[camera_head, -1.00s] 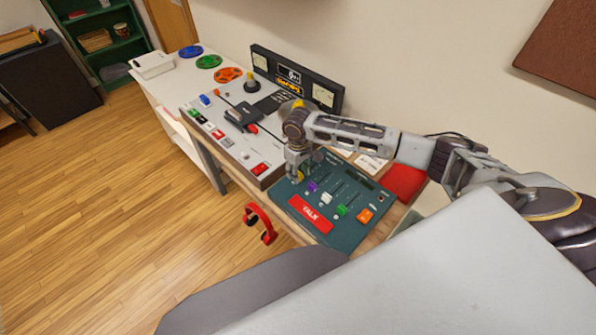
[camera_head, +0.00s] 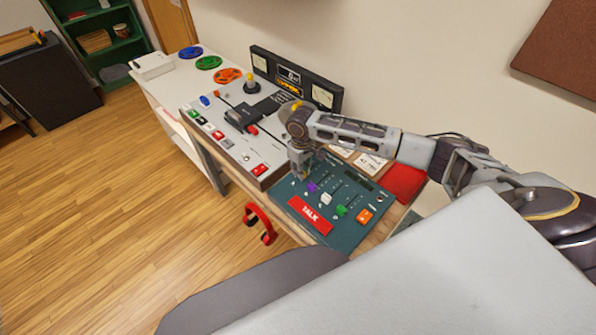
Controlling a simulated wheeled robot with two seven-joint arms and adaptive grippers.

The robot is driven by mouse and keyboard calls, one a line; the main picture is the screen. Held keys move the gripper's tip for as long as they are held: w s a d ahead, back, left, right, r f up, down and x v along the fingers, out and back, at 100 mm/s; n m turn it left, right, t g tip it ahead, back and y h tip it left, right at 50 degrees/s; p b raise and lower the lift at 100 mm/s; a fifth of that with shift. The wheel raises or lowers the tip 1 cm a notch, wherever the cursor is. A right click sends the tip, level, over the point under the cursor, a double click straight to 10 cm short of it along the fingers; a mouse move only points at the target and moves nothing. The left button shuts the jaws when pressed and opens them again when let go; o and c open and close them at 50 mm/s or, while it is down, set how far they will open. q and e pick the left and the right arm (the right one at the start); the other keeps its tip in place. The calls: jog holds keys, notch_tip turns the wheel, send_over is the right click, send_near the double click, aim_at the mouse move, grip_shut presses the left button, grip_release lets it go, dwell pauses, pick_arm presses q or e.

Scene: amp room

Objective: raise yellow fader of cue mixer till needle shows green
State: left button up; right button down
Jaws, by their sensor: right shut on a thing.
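The cue mixer (camera_head: 345,232) is a dark teal panel on the desk's near right end. It carries purple (camera_head: 312,187), white (camera_head: 327,198) and green (camera_head: 341,210) fader caps and a red TALK bar (camera_head: 310,214). My right gripper (camera_head: 302,178) points down at the panel's left part, left of the purple cap, and is shut on the yellow fader, which its fingers largely hide. Two pale meters sit in the black meter bridge, at its left (camera_head: 260,60) and right (camera_head: 323,97); their needles are too small to read. My left gripper is out of view.
A grey tape machine (camera_head: 215,107) with several buttons stands left of the mixer. Red headphones (camera_head: 259,222) hang at the desk's front edge. A red item (camera_head: 404,184) lies behind the mixer.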

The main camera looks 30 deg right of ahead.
jog(key=shift+w+d+p, duration=0.2)
jog(key=shift+w+d, duration=0.15)
jog(key=shift+d, duration=0.5)
jog(key=shift+w+d+p, duration=0.2)
jog(key=shift+w+d, duration=0.1)
jog(key=shift+d, duration=0.5)
jog(key=c, duration=1.4)
grip_release()
jog(key=shift+r, duration=6)
jog(key=shift+f, duration=0.1)
